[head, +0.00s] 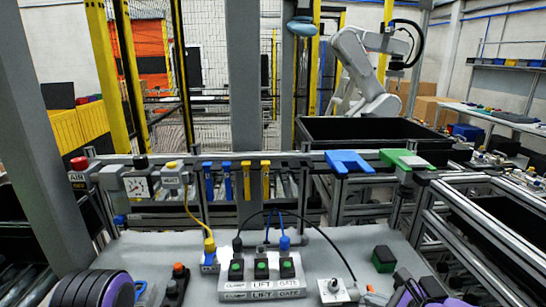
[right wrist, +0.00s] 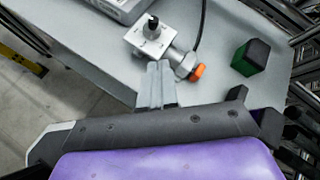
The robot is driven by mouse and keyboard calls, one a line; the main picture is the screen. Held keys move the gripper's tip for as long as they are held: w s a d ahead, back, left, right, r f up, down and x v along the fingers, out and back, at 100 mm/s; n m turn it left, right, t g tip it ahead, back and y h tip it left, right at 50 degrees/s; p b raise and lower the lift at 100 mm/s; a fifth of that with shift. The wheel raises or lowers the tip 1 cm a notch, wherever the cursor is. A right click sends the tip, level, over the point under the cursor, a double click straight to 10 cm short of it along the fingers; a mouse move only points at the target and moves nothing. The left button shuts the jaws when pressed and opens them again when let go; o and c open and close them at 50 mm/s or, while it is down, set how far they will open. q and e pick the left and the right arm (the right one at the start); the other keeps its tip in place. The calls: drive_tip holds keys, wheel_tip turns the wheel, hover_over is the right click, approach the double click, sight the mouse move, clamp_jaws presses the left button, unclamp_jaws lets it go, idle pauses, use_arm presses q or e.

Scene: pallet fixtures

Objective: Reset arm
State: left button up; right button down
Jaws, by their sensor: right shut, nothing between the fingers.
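My right gripper (right wrist: 158,66) is shut and empty in the right wrist view. Its fingertips appear over the table just below a small light box with a black knob (right wrist: 153,28) and left of an orange-ended fitting (right wrist: 197,72). I cannot tell whether they touch the box. In the head view the same box (head: 333,291) is at the bottom, with my purple and dark right arm at the lower right. My left arm shows as a purple and dark rounded part at the lower left; I cannot make out its gripper.
A light block with CLAMP, LIFT and GATE buttons (head: 261,278) stands on the grey table (head: 350,243), with cables attached. A green and black block (head: 384,259) is to its right. Button boxes (head: 140,183) line the back rail. A black bin (head: 370,130) is behind.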

drive_tip(key=s+d+f+n+g+h+b, duration=0.1)
drive_tip(key=s+d+f+n+h, duration=0.15)
drive_tip(key=f, duration=0.35)
drive_tip(key=s+d+f+n+g+h+b, duration=0.1)
drive_tip(key=s+d+f+n+h+b, duration=0.1)
drive_tip(key=s+f+n+h, duration=0.3)
drive_tip(key=s+d+f+n+g+b, duration=0.1)
drive_tip(key=s+d+f+n, duration=0.15)
drive_tip(key=f, duration=0.55)
drive_tip(key=s+f+n+g+h+b, duration=0.1)
drive_tip(key=s+f+n+g+b, duration=0.2)
drive_tip(key=s+f+n, duration=0.6)
drive_tip(key=s+f, duration=0.6)
drive_tip(key=s, duration=0.3)
drive_tip(key=shift+s+f+g+b, duration=0.2)
drive_tip(key=shift+s+g+b, duration=0.1)
drive_tip(key=shift+s+b, duration=0.1)
drive_tip(key=shift+a, duration=0.1)
